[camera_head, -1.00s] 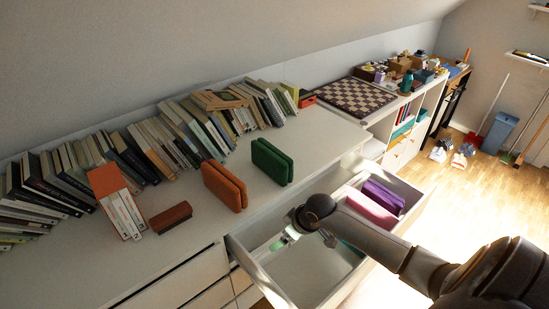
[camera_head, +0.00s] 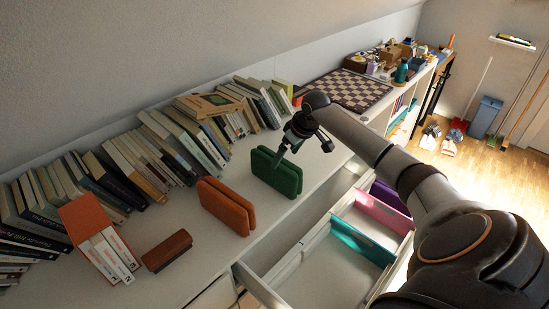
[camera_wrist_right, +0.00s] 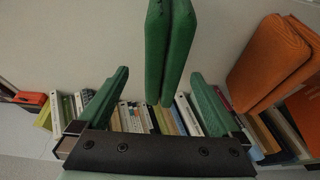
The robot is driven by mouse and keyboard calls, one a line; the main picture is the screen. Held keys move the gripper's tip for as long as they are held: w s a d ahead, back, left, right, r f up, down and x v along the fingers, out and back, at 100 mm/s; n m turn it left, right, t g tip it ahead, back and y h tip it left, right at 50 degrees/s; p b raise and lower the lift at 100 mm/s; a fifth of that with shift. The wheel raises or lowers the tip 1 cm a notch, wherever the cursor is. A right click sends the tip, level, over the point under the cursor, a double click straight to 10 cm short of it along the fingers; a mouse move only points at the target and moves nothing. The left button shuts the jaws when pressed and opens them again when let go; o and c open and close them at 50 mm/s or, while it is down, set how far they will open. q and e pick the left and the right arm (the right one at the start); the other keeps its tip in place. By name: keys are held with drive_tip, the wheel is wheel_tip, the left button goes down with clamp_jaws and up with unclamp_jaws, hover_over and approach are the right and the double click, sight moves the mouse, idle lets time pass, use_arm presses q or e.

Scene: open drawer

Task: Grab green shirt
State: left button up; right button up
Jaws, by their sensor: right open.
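The green shirt (camera_head: 275,173) is folded and stands upright on the white dresser top, a little behind the open drawer. My right gripper (camera_head: 303,152) is open above the right side of the green shirt. In the right wrist view the green shirt (camera_wrist_right: 171,50) stands ahead of the open fingers (camera_wrist_right: 160,74), roughly in line with the gap between them. I cannot tell whether a finger touches it. My left gripper is not in view.
An orange folded cloth (camera_head: 226,208) stands left of the green shirt, and a brown one (camera_head: 167,251) lies further left. A row of books (camera_head: 180,140) stands behind. The open drawer (camera_head: 325,278) in front holds teal (camera_head: 361,242), pink (camera_head: 384,215) and purple (camera_head: 390,196) pieces.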

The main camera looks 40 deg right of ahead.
sight(277, 169)
drive_tip(key=x, duration=0.8)
drive_tip(key=shift+w+a+f, duration=0.15)
drive_tip(key=shift+a+f, duration=0.05)
drive_tip(key=shift+a, duration=0.05)
drive_tip(key=c, duration=1.5)
